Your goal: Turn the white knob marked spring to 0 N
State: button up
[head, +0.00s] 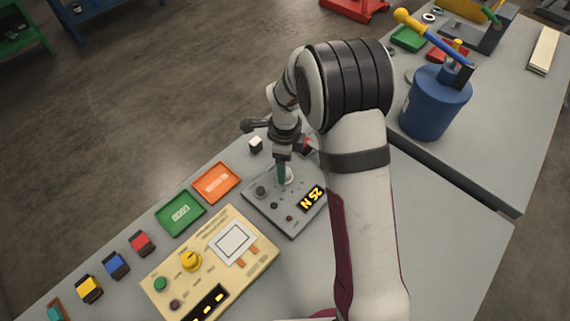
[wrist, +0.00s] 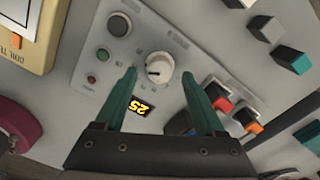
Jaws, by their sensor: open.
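The white knob (wrist: 159,68) is on the grey panel (wrist: 196,79) in the wrist view, with a dark pointer line on it. In the head view the knob (head: 287,177) is partly hidden by my gripper (head: 283,170). The panel's display (head: 311,199) reads 25 N in yellow; it also shows in the wrist view (wrist: 140,107). The small lettering by the knob is too small to read. In the wrist view my gripper (wrist: 166,78) has its two green fingers apart, with the knob just beyond and between their tips. I cannot tell whether they touch it.
A dark knob (wrist: 119,24), a green button (wrist: 103,54) and a red button (wrist: 91,79) share the panel. A cream box (head: 212,262) with a yellow knob stands beside it. A blue canister (head: 435,101) stands on the other table.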

jog(key=shift+f, duration=0.75)
grip_shut()
